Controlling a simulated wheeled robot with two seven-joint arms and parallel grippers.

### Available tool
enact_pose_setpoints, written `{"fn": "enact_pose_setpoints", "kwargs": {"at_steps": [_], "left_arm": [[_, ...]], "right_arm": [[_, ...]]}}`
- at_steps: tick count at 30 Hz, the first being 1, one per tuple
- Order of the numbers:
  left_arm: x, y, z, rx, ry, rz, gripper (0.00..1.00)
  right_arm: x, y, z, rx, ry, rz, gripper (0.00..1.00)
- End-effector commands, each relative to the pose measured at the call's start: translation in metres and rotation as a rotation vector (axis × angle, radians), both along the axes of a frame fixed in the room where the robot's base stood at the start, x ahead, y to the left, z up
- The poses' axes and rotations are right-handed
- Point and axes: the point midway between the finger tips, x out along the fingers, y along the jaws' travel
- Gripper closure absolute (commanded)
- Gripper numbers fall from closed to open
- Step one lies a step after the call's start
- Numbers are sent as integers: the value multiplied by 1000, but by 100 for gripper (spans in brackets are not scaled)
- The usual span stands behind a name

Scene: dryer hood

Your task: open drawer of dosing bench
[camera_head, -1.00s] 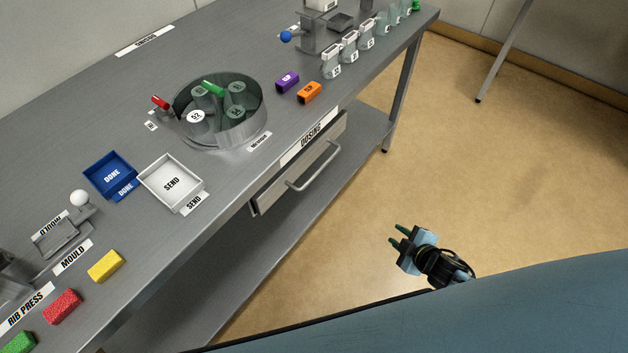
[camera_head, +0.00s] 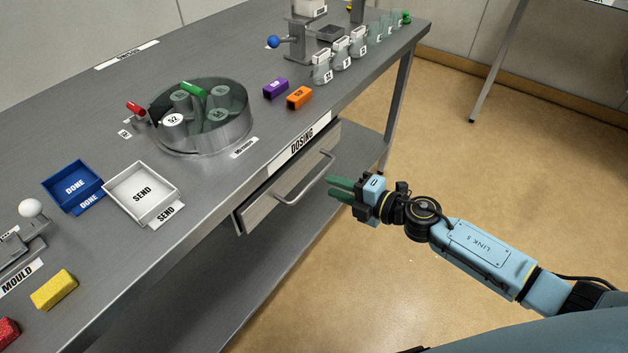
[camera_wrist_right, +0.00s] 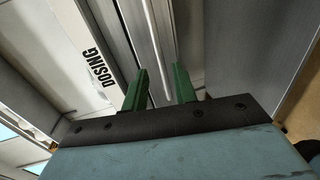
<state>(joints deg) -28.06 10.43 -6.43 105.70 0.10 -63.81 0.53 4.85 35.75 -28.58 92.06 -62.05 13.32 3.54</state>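Contact cannot be seen. My left gripper is out of view.
The bench top holds a round glass-walled carousel (camera_head: 205,118), a white SEND tray (camera_head: 112,190), a blue DONE tray (camera_head: 60,182), and purple (camera_head: 275,88) and orange (camera_head: 299,97) blocks. A lower shelf (camera_head: 310,215) lies under the drawer. The floor (camera_head: 480,170) to the right is clear.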

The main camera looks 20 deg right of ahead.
Motion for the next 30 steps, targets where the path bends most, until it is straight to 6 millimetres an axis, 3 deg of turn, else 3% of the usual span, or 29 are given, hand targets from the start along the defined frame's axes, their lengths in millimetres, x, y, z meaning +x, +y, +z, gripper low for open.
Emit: {"fn": "enact_pose_setpoints", "kwargs": {"at_steps": [9,23,30], "left_arm": [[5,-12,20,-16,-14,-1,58],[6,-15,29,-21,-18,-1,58],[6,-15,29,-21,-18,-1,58]], "right_arm": [[42,33,-12,2,0,-2,72],[52,41,-14,1,1,-1,72],[52,40,-14,1,1,-1,100]]}}
